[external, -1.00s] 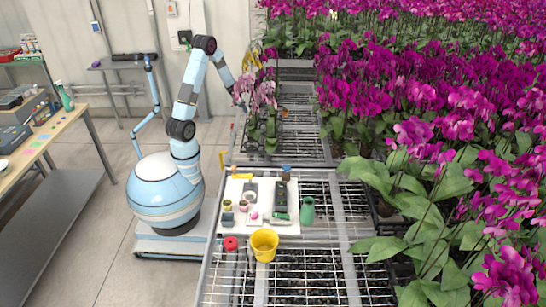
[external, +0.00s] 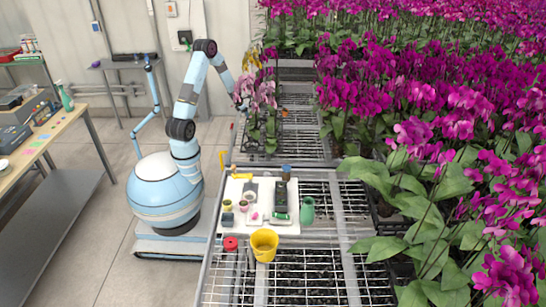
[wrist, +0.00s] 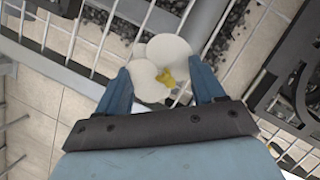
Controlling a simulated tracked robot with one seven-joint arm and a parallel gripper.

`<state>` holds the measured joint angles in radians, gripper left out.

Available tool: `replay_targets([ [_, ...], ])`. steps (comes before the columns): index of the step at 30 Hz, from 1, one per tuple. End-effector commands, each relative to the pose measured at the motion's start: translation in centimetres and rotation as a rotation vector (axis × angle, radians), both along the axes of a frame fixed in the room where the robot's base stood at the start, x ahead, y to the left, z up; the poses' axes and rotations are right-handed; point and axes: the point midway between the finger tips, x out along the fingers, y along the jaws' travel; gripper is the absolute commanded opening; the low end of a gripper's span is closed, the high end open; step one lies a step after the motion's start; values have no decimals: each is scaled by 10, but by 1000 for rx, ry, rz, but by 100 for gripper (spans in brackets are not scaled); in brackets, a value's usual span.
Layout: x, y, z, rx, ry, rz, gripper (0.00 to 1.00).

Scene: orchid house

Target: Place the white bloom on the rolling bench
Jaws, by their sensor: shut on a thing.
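The white bloom (wrist: 166,58), with a yellow centre, sits between the two blue fingers of my gripper (wrist: 164,88) in the wrist view. My gripper is shut on it. In the external view my gripper (external: 243,104) is beside the pink potted orchids at the bench's far left side; the bloom cannot be made out there. The rolling bench (external: 346,240) is a metal frame with wire mesh, running from the front to the back. In the wrist view, bench rails (wrist: 200,22) and dark gravel lie beneath and beyond the bloom, with floor tiles showing below.
Pink orchids (external: 262,95) stand close to my gripper. A white tray (external: 262,195) with small pots and tools, a green vase (external: 307,209), a yellow bucket (external: 264,245) and a red-lidded jar (external: 231,244) occupy the nearer bench. Magenta orchids crowd the right. Front mesh is mostly bare.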

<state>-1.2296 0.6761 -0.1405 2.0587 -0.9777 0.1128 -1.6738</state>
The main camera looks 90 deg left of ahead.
Motion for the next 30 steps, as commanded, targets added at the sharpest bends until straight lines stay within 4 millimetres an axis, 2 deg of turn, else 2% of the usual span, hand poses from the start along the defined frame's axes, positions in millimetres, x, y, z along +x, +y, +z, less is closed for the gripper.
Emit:
replay_targets([
  [14,-1,-1,-13,-3,3,1,36],
  [15,-1,-1,-13,-3,4,1,70],
  [22,-2,-3,-15,-7,5,0,92],
  [30,-1,-5,-15,-11,4,-3,94],
])
